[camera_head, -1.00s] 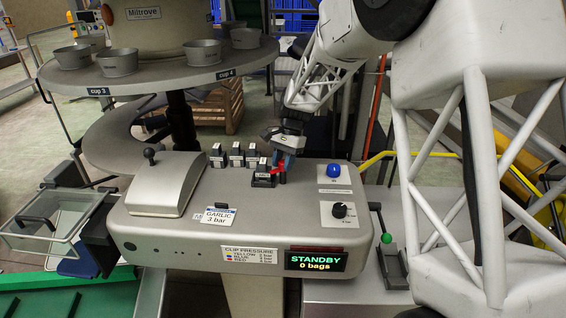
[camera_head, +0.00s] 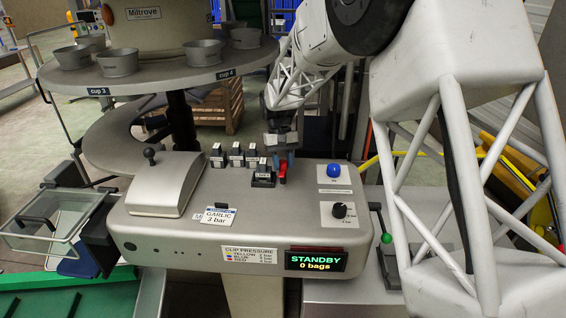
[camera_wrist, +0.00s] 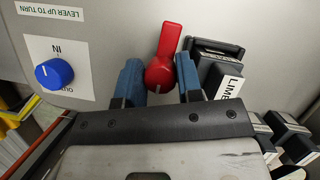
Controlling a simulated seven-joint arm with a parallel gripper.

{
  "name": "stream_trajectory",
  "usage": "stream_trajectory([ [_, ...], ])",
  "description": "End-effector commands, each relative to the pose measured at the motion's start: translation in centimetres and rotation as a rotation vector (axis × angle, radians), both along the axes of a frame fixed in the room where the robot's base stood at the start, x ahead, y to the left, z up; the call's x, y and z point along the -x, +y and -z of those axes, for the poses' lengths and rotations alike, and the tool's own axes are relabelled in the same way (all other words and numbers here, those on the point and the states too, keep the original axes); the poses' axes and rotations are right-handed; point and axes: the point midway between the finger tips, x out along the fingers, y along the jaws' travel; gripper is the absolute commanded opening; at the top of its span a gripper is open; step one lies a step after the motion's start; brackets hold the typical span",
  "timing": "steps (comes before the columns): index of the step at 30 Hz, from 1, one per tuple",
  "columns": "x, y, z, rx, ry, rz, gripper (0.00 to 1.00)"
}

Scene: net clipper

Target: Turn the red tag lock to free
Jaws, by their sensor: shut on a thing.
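The red tag lock (camera_head: 283,172) is a small red lever on the console top, beside the black block labelled LIME (camera_head: 263,179). In the wrist view the lock (camera_wrist: 166,50) has a round hub with a handle pointing up, tilted slightly right. My gripper (camera_wrist: 158,76) has its two blue fingers on either side of the hub, shut on it. The handle sticks out past the fingertips. In the head view my gripper (camera_head: 279,158) comes down from behind the lock and partly hides it.
Right of the lock are a blue knob (camera_head: 333,170) and a black dial (camera_head: 339,210). Several black tag blocks (camera_head: 235,156) stand left of it. A display (camera_head: 316,261) reads STANDBY, 0 bags. A green-knobbed lever (camera_head: 386,238) is at the right.

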Motion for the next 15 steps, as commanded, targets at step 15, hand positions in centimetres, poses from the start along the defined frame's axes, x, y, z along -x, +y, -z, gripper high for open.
stream_trajectory([
  [15, 0.01, 0.04, -0.04, -0.001, -0.001, -0.085, 0.1],
])
